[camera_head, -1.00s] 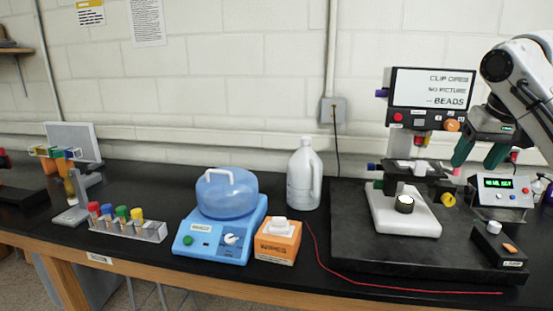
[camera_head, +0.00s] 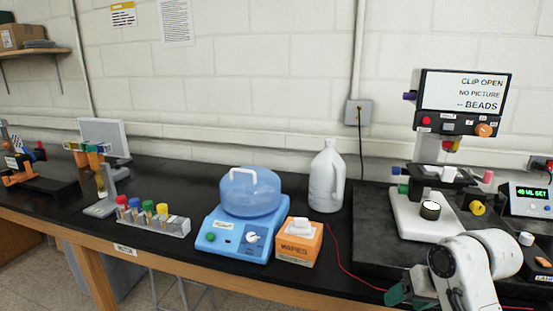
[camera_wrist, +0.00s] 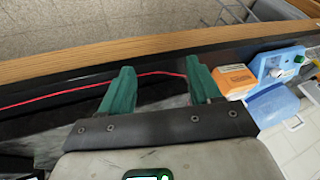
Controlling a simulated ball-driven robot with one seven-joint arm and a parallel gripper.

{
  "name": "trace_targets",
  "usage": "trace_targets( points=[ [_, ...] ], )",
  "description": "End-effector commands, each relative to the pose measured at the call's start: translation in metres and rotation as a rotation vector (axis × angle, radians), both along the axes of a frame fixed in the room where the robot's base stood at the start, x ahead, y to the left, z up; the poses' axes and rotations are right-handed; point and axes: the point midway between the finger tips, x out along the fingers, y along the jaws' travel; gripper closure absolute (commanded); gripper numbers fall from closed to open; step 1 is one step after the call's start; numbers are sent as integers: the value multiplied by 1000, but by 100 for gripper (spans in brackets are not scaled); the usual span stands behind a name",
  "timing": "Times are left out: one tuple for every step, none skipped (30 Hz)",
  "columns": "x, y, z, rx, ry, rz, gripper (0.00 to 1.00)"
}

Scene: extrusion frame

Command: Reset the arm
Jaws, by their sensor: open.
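My arm comes in at the lower right of the head view, bent down in front of the microscope. My gripper (camera_wrist: 155,84) shows in the wrist view as two green fingers spread apart with nothing between them. In the head view a green part of my gripper (camera_head: 398,292) shows low at the bench's front edge; the rest is hidden by my arm. In the wrist view, the fingers lie over the dark bench near its wooden edge, with the red cord (camera_wrist: 60,92) passing beyond them.
The microscope (camera_head: 411,215) with a screen reading "CLIP OPEN" stands on a dark slab. A white jug (camera_head: 327,180), an orange wipes box (camera_head: 297,248), a blue centrifuge (camera_head: 225,238) and a rack of colored-cap tubes (camera_head: 165,225) stand to the left. A small display box (camera_head: 530,203) is at right.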

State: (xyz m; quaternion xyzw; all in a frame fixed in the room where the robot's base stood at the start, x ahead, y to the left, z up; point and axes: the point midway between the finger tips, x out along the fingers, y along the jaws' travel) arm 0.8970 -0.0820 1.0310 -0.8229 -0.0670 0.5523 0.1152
Motion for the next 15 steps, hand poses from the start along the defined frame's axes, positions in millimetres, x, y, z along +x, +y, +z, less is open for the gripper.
trace_targets(
  points=[
    [-17, 13, -24, 13, 15, 6, 37],
    [-26, 18, -36, 17, 21, 6, 37],
    [-38, 24, -50, 19, 29, 7, 37],
    [-48, 28, -61, 21, 35, 7, 37],
    [-58, 32, -72, 21, 43, 6, 37],
    [-73, 36, -85, 20, 52, 5, 37],
    [-84, 40, -95, 18, 61, 5, 37],
    [-96, 42, -105, 14, 71, 2, 37],
    [-113, 45, -118, 8, 84, 1, 37],
    [-125, 46, -126, 2, 93, 0, 37],
    [-138, 47, -135, -5, 104, -3, 37],
    [-156, 48, -146, -16, 118, -3, 37],
    [-170, 48, -153, -26, 129, -5, 37],
    [-184, 48, -160, -37, 142, -6, 37],
    [-203, 47, -169, -53, 159, -6, 37]
  ],
)
